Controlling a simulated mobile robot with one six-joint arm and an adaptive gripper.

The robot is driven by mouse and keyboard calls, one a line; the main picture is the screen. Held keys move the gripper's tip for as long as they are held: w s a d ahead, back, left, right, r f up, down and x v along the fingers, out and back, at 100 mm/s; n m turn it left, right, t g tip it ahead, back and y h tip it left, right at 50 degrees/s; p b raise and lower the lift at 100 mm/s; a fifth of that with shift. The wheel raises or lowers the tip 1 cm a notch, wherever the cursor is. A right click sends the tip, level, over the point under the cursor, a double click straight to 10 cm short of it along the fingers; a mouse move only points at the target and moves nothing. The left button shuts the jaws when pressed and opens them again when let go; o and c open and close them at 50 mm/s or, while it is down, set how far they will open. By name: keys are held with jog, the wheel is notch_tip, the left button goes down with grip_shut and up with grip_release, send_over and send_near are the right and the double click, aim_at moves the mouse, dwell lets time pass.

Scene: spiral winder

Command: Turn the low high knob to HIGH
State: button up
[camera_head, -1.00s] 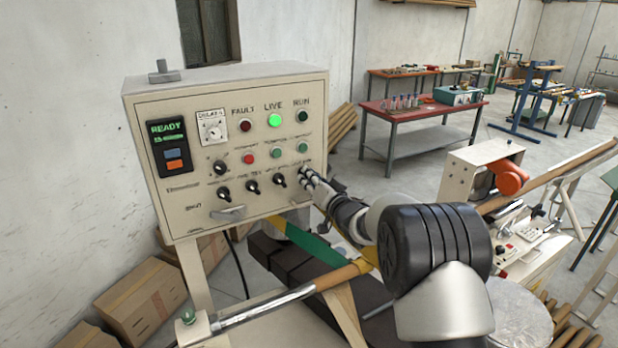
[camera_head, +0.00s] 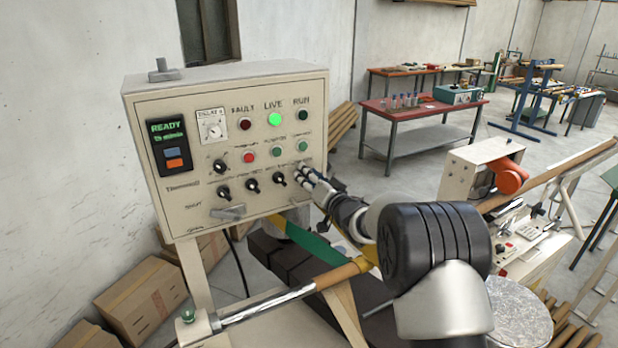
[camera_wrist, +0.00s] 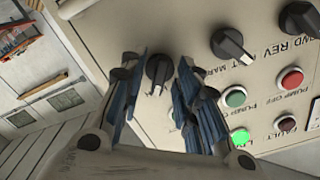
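The control panel (camera_head: 187,222) carries several black knobs in its lower row. In the wrist view, the end knob of the row (camera_wrist: 158,70), which I take to be the low high knob, lies between my fingertips. Its white mark points down in that picture, and its label is hidden. My gripper (camera_wrist: 157,66) is open around this knob, with a finger on each side and narrow gaps apparent. In the head view, my gripper (camera_head: 303,172) covers this knob at the panel's lower right.
A neighbouring knob (camera_wrist: 230,43) and a green button (camera_wrist: 234,97) sit close beside my fingers. The LIVE lamp (camera_head: 275,119) glows green and the display (camera_head: 167,130) reads READY. A winding bar (camera_head: 285,302) crosses below the panel.

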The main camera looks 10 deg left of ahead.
jog(key=v, duration=1.2)
jog(key=s+d+f+m+g+h+b, duration=0.1)
jog(key=s+d+f+g+h+b, duration=0.2)
jog(key=s+d+h+b, duration=0.85)
jog(key=s+d+f+g+b, duration=0.1)
jog(key=s+f, duration=0.4)
jog(key=s, duration=0.6)
jog(key=s+d+f+n+g+y+b, duration=0.1)
jog(key=s+f+g+b, duration=0.3)
jog(key=s, duration=0.7)
jog(key=s+d+f+g+b, duration=0.2)
jog(key=s+f, duration=0.4)
jog(key=s, duration=0.5)
jog(key=shift+d+f, duration=0.3)
jog(key=shift+f, duration=0.05)
